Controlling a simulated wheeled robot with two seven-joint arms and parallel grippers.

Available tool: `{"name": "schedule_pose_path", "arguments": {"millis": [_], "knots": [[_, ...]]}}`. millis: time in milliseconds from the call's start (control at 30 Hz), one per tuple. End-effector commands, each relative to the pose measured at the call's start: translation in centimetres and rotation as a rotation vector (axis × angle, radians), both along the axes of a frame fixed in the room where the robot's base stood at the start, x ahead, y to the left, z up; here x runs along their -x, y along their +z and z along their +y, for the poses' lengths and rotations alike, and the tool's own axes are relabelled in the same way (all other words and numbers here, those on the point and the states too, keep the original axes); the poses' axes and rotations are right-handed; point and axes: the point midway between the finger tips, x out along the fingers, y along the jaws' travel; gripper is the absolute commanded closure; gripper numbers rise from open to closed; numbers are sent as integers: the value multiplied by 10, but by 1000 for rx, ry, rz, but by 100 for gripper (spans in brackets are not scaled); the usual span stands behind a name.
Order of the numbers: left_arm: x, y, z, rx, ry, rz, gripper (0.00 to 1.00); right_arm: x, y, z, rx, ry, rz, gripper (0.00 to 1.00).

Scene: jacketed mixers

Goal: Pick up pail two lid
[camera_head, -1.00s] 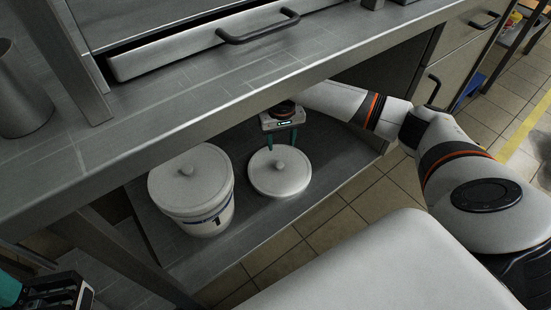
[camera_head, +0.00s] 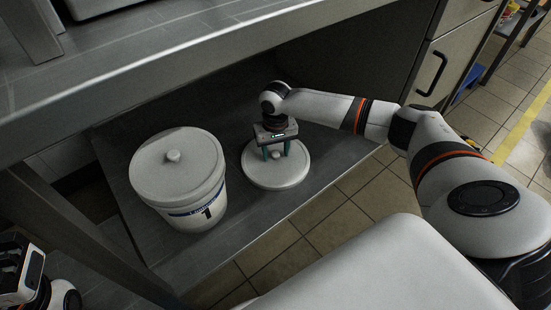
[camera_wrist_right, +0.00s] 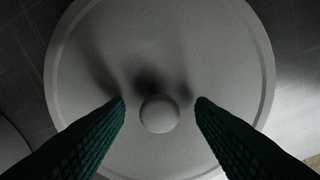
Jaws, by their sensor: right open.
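A round white lid (camera_head: 261,178) with a small knob (camera_head: 276,155) lies flat on the lower grey shelf; I see no number on it. My right gripper (camera_head: 276,154) points down over the middle of this lid, open. In the right wrist view, its two green fingers (camera_wrist_right: 160,101) stand apart on either side of the round knob (camera_wrist_right: 160,114), with clear gaps. The lid (camera_wrist_right: 160,50) fills most of that view. My left gripper (camera_head: 22,270) is partly in view at the lower left corner, away from the lid; its fingers are not clear.
A white pail (camera_head: 204,209) marked 1, with its own knobbed lid (camera_head: 178,168) on, stands left of the loose lid. The worktop (camera_head: 200,50) overhangs the shelf (camera_head: 262,218) above. A table leg (camera_head: 85,240) stands at the left.

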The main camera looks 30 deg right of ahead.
Motion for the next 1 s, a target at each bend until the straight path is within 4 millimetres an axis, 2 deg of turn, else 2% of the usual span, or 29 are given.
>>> {"name": "schedule_pose_path", "arguments": {"millis": [267, 567, 833, 900, 1000], "knots": [[0, 2, 0, -1, 0, -8, 100, 0, -2, 0, -1, 0, -1, 50], [0, 2, 0, -1, 1, -7, 100, 0, -2, 0, 0, 0, -1, 99], [0, 5, 0, 0, -1, -9, 100, 0, 2, 0, 0, 0, -2, 100], [1, 7, 0, 2, 0, -2, 100, -1, 11, 0, 0, 0, -2, 100], [0, -1, 1, 3, -2, 51, 100, -1, 30, 0, -1, 0, -3, 100]]}}
